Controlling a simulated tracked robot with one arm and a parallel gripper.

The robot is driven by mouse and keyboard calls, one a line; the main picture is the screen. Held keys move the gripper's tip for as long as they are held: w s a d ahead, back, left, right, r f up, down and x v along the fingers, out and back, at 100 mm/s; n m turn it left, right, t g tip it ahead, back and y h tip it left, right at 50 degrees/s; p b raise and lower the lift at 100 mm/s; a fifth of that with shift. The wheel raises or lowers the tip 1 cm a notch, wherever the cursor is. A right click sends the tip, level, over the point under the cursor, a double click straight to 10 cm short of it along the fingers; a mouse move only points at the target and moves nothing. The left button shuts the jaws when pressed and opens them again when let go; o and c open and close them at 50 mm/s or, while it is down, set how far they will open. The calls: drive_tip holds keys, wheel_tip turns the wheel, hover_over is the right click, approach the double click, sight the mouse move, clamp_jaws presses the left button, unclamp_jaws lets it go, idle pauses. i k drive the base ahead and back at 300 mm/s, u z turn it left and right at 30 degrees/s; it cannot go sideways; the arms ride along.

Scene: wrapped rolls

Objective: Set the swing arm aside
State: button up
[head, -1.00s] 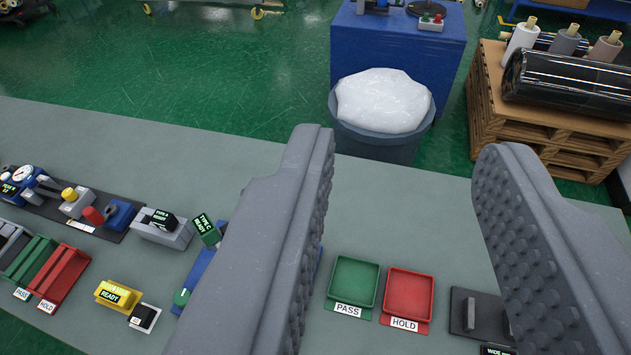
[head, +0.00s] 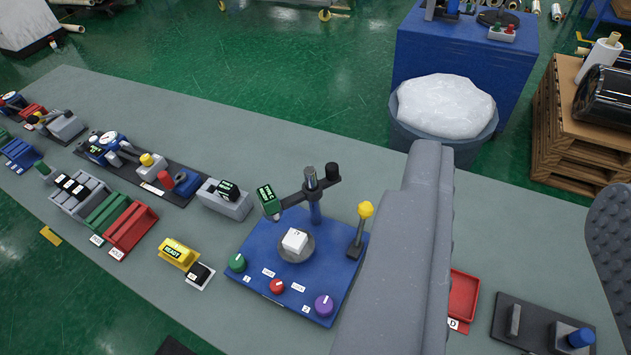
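The dark swing arm (head: 322,187) sits on a post on a blue base plate (head: 254,245). It has a black knob (head: 332,171) at its right end and a tilted green-lit display (head: 267,197) near its left end. A white cube (head: 295,241) rests on a grey disc on the plate, in front of the post. My gripper (head: 522,185) is open, its two grey fingers wide apart with nothing held between them. It looms in front, to the right of the blue plate. Its left finger hides part of the bench beside the plate.
A yellow-topped lever (head: 361,228) stands at the plate's right edge. Green (head: 237,262), red (head: 277,286) and purple (head: 324,305) knobs line its front. A yellow READY block (head: 178,253) lies left. A red tray (head: 463,298) shows between the fingers. Behind the plate the bench is clear.

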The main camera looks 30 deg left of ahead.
sight(333, 176)
drive_tip(key=k, duration=1.05)
drive_tip(key=u, duration=0.6)
drive_tip(key=i, duration=1.45)
drive_tip(key=z, duration=0.1)
